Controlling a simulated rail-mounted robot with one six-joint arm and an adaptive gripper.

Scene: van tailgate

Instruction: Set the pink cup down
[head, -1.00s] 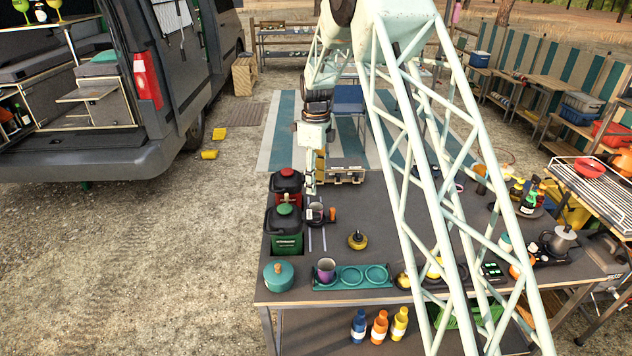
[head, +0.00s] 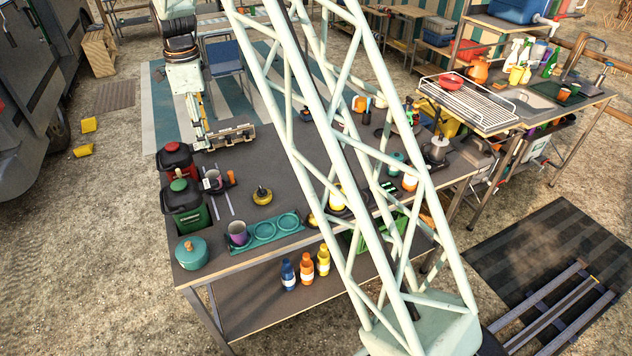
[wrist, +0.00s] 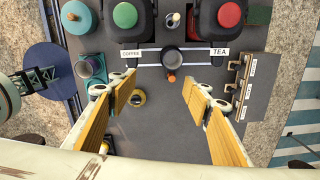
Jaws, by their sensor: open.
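The pink cup, purplish in this light, (head: 238,233) stands upright in the left end recess of a teal tray (head: 264,231) near the table's front edge. In the wrist view the cup (wrist: 88,67) is at the upper left, outside the left finger. My gripper (wrist: 150,90) is wide open and empty, with one long yellow-padded finger on each side. In the head view my gripper (head: 203,140) hangs over the table's far left part, behind the canisters and well apart from the cup.
A grey mug (head: 212,181) and a yellow-black item (head: 262,195) stand nearby. A labelled rack (head: 232,136) is at the far edge.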

